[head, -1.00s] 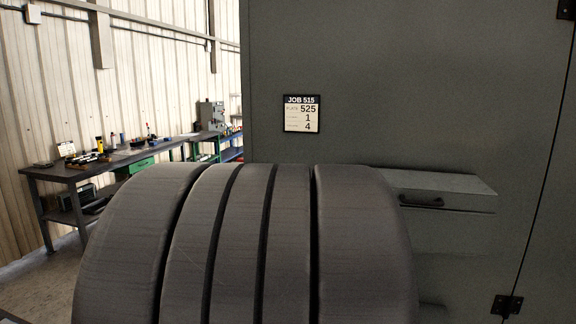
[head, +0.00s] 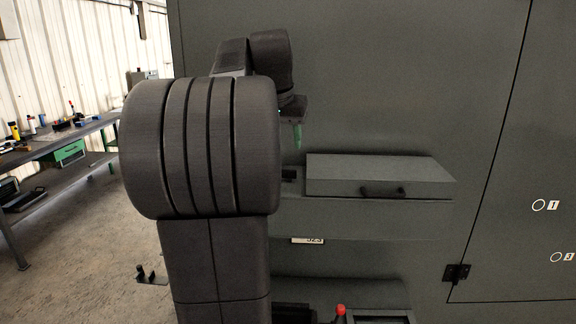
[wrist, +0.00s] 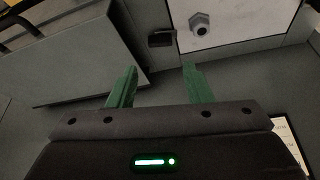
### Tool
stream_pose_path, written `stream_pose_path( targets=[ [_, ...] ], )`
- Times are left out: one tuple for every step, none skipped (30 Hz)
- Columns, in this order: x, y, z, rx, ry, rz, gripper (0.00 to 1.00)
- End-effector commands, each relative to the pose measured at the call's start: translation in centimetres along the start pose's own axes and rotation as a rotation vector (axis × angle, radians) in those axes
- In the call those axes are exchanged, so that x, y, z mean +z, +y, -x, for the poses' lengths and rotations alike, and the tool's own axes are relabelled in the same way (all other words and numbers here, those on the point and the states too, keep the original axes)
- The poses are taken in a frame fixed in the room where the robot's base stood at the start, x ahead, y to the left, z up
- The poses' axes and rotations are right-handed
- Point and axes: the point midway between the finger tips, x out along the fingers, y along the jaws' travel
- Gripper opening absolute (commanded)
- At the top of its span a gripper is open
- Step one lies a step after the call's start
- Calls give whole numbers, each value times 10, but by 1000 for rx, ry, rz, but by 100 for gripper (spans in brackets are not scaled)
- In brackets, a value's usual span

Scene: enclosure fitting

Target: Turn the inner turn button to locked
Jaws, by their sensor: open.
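My gripper (wrist: 160,88) is open and empty, with its two green fingers spread apart in the wrist view. In the head view it (head: 298,136) hangs above the left end of a ledge, partly hidden by my arm. A small dark block, which looks like a turn button (wrist: 161,39), lies just beyond the fingertips in the wrist view, at the edge of a pale plate (wrist: 235,22). It lies crosswise, apart from the fingers. I cannot tell whether it is the inner one or whether it is locked.
A grey box (head: 380,170) with dark handles stands on the ledge right of my gripper. The pale plate carries a hex fitting (wrist: 200,24). A red knob (head: 340,310) shows low down. A workbench (head: 62,142) stands at the left, with open floor before it.

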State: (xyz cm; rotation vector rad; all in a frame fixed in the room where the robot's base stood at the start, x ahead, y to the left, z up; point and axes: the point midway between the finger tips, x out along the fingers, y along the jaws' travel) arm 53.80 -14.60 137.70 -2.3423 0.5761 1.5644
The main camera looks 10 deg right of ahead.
Motion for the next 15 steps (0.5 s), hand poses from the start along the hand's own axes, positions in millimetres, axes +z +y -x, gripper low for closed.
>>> stream_pose_path(
  targets=[
    [1,0,-12,2,-4,0,45],
    [1,0,-18,2,-5,0,45],
    [1,0,-27,2,-5,0,45],
    [1,0,-34,2,-5,0,45],
    [1,1,-40,2,-5,0,45],
    [1,1,-49,2,-5,0,45],
    [0,1,-54,2,-4,0,45],
    [0,1,-60,2,-4,0,45],
    [1,1,-67,1,-3,0,45],
    [1,1,-72,1,-4,0,45],
    [0,1,-76,1,-3,0,45],
    [0,0,-81,1,-3,0,45],
    [0,0,-85,1,-3,0,45],
    [0,0,-88,1,-2,0,45],
    [0,0,-91,0,-1,0,45]
  ],
)
